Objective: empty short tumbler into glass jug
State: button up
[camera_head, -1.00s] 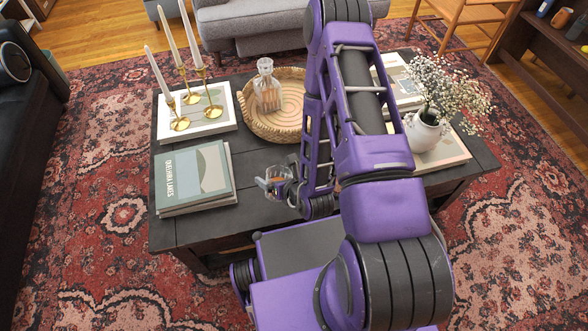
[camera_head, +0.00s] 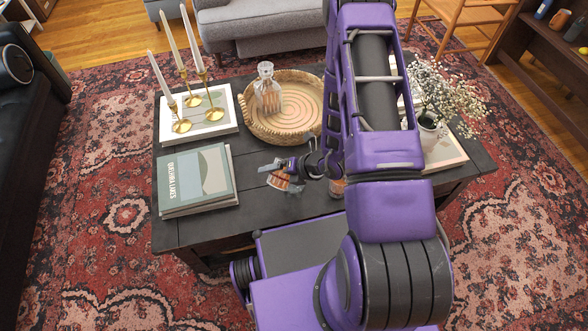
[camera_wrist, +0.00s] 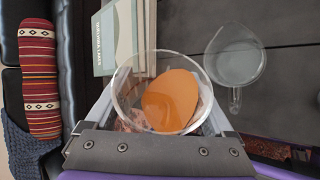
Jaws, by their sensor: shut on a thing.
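My gripper (camera_head: 283,175) is shut on the short tumbler (camera_wrist: 133,82), a clear glass seen from above in the wrist view, with orange liquid inside. The liquid lies off-centre toward the right, so the tumbler looks tilted. The tumbler also shows small in the head view (camera_head: 279,181), above the front part of the table. The glass jug (camera_wrist: 235,55) stands on the dark table to the right of the tumbler in the wrist view, apart from it. The jug is clear, with its handle toward the bottom; no orange shows in it. I cannot make the jug out in the head view.
Books (camera_head: 195,180) lie at the table's left. A woven tray (camera_head: 285,132) with a stoppered decanter (camera_head: 267,90) is behind my gripper. Candlesticks (camera_head: 190,88) stand at back left; a flower vase (camera_head: 428,128) is at right. A small amber thing (camera_head: 338,187) shows beside my arm, unclear.

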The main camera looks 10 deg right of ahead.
jog(key=shift+f+m+g+y+p, duration=0.25)
jog(key=shift+m+g+y+p, duration=0.05)
jog(key=shift+p, duration=0.2)
jog(key=shift+f, duration=0.2)
jog(key=shift+f+m+g+y, duration=0.25)
jog(key=shift+m+g+y, duration=0.15)
jog(key=shift+g+y, duration=0.1)
dwell(0.6)
jog(key=shift+w+d+r+m+g+y+p, duration=0.3)
jog(key=shift+w+d+g+y+p, duration=0.1)
jog(key=shift+g+y, duration=0.1)
dwell(0.5)
jog(key=shift+w+r+m+g+y, duration=0.1)
jog(key=shift+r+m+g+y, duration=0.25)
jog(key=shift+y, duration=0.25)
dwell(0.4)
